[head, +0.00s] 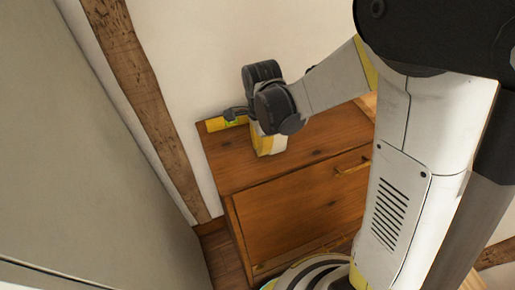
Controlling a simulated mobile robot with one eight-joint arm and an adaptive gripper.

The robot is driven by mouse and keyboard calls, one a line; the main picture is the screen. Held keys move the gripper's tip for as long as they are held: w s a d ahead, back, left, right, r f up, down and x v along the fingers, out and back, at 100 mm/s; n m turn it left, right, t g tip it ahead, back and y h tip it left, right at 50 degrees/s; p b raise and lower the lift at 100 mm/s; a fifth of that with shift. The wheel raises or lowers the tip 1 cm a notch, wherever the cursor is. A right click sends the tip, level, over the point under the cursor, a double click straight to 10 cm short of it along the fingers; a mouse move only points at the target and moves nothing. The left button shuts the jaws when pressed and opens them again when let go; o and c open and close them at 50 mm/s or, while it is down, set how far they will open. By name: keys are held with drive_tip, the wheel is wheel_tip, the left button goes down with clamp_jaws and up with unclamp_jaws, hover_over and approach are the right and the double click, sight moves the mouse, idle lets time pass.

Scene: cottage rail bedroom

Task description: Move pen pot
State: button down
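My arm reaches over a wooden chest of drawers (222,170), and its wrist is above the back left of the top. A small dark grey part of my gripper (236,114) shows beside the wrist. It is right at a yellow thing (214,125) with a greenish patch, near the back edge. I cannot tell whether this is the pen pot, or whether the gripper touches it. A white and yellow shape below the wrist may be part of my arm. The fingertips are too small and covered to show whether they are open or shut.
The right part of the chest's top (335,130) is bare where it shows. A drawer handle (352,168) sticks out at the front. A white wall (215,55) and a timber post (150,100) stand behind. A large grey panel (90,150) fills the left.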

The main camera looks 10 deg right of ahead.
sight(341, 126)
drive_tip(key=w+d+b, duration=0.1)
drive_tip(key=w+d, duration=0.1)
drive_tip(key=d, duration=0.7)
drive_tip(key=w+d+b, duration=0.1)
drive_tip(key=w+d, duration=0.1)
drive_tip(key=d, duration=0.8)
drive_tip(key=w+d+b, duration=0.1)
drive_tip(key=w+d, duration=0.1)
drive_tip(key=d, duration=0.8)
drive_tip(key=shift+b, duration=0.35)
drive_tip(key=shift+a, duration=0.1)
drive_tip(key=shift+s+a, duration=0.1)
